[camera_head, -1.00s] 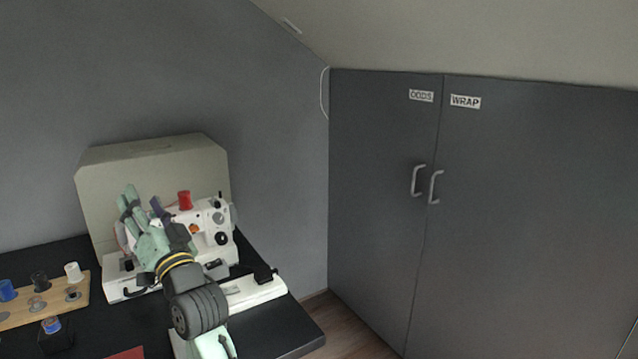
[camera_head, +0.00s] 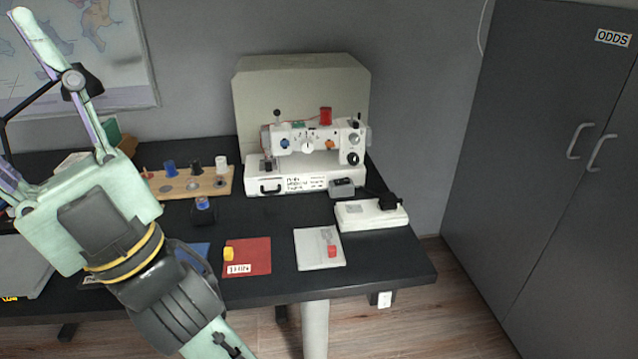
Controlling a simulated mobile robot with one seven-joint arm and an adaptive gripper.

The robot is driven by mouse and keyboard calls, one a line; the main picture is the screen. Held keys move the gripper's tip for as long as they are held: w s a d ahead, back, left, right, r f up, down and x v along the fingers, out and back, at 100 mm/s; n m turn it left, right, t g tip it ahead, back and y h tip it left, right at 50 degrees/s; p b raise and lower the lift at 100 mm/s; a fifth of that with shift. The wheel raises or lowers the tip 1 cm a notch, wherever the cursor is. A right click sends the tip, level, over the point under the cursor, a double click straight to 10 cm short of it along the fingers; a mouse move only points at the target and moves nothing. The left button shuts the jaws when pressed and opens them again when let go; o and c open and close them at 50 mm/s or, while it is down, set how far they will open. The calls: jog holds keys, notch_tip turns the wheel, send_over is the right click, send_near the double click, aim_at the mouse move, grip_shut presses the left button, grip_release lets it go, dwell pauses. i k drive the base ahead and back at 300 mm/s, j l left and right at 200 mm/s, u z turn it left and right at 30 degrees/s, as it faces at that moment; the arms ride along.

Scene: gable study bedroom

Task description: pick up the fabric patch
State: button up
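I cannot tell for sure which thing is the fabric patch. Flat pieces lie along the front of the black table: a red one (camera_head: 258,258) with a yellow item and a small label on it, a pale grey one (camera_head: 308,254) with a small red item on it, and a blue one (camera_head: 200,250) partly hidden behind my arm. My gripper (camera_head: 22,100) is raised at the left, close to the camera, with its fingers spread apart and nothing seen between them. One fingertip is cut off by the left edge. My gripper is apart from the flat pieces.
A white sewing machine (camera_head: 312,150) stands at the back of the table (camera_head: 370,272) before a beige panel (camera_head: 245,100). A wooden spool rack (camera_head: 215,182), a dark holder with a blue spool (camera_head: 204,212) and a white pedal-like unit (camera_head: 370,216) are nearby. Grey cupboard doors (camera_head: 540,180) stand right.

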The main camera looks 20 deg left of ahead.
aim_at(245, 257)
jog(key=u, duration=1.05)
